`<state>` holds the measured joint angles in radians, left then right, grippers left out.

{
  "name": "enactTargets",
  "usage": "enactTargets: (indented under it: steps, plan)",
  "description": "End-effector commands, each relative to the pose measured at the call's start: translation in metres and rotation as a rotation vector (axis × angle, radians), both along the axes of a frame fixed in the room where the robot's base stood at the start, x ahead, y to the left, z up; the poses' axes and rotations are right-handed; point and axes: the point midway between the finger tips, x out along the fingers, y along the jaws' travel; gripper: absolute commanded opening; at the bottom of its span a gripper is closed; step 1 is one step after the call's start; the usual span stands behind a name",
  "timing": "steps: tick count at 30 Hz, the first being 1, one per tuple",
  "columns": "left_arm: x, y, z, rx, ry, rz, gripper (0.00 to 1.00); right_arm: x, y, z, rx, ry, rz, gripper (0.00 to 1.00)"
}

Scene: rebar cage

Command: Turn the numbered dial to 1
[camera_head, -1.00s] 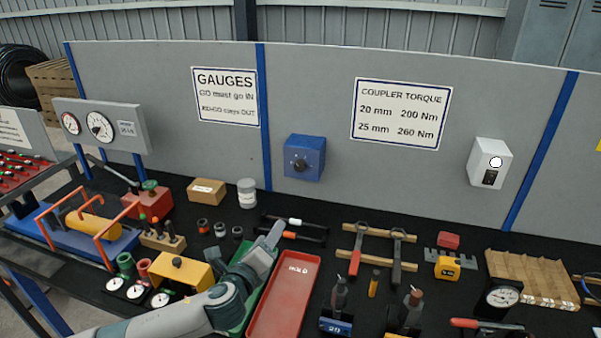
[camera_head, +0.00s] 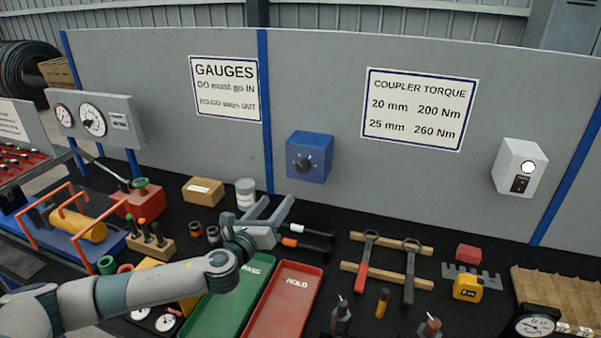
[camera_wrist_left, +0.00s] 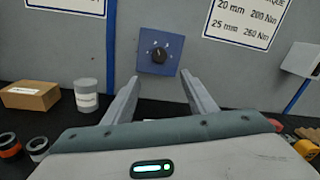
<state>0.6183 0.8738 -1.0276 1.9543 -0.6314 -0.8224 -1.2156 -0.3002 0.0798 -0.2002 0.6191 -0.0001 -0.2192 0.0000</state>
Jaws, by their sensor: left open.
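The numbered dial is a black knob (camera_head: 304,165) on the front of a blue box (camera_head: 318,160) mounted on the grey panel. In the left wrist view the knob (camera_wrist_left: 159,55) on its blue plate (camera_wrist_left: 145,66) shows ahead, just beyond and between the fingers; the marks around it are too small to read. My left gripper (camera_head: 279,205) is open and empty, below and to the left of the blue box, apart from it. Its two fingers also show in the left wrist view (camera_wrist_left: 167,82). My right gripper is not in view.
A grey can (camera_head: 246,194) and a cardboard box (camera_head: 203,190) stand left of my left gripper. Green (camera_head: 208,325) and red (camera_head: 262,333) trays lie below it. A white switch box (camera_head: 520,168) is on the panel at right. The panel around the blue box is clear.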

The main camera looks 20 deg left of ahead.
Motion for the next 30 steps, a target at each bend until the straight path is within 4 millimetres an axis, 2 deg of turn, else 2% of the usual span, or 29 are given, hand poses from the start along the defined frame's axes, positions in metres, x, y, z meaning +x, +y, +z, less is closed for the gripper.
enactTargets:
  steps: [5,11,30]
  plan:
    - [0.004,-0.001,0.001,-0.001,-0.001,0.0,0.52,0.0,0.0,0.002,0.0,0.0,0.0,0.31]
    - [0.02,-0.002,0.002,-0.001,-0.001,0.001,0.52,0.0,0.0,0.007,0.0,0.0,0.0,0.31]
    - [0.112,-0.011,0.002,-0.002,0.001,0.001,0.52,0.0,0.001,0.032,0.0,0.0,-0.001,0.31]
